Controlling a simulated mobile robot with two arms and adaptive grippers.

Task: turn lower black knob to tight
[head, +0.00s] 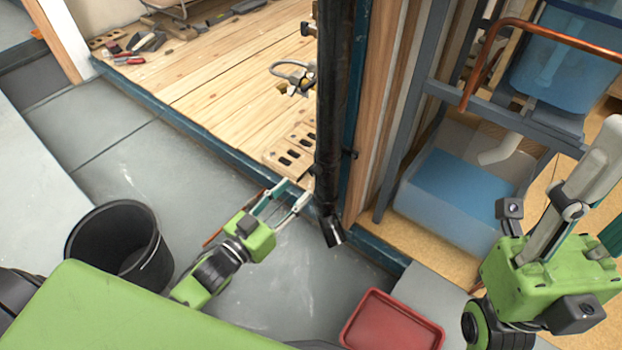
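A black vertical pipe (330,100) runs down the middle of the head view and ends in a bent outlet above the floor. Small dark fittings stick out from its sides, but I cannot make out which is the lower black knob. My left gripper (296,189) is open, with its two fingers apart and nothing seen between them. Its tips are just left of the pipe's lower part; I cannot tell whether they touch anything. My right gripper (598,148) is at the right edge, pointing up and away from the pipe; its finger gap is not clear.
A black bucket (120,245) stands on the grey floor at left. A red tray (392,322) lies at the bottom. A clear bin with blue contents (450,195) and a copper pipe (545,33) are at right. Tools (140,45) lie on the wooden platform (215,80).

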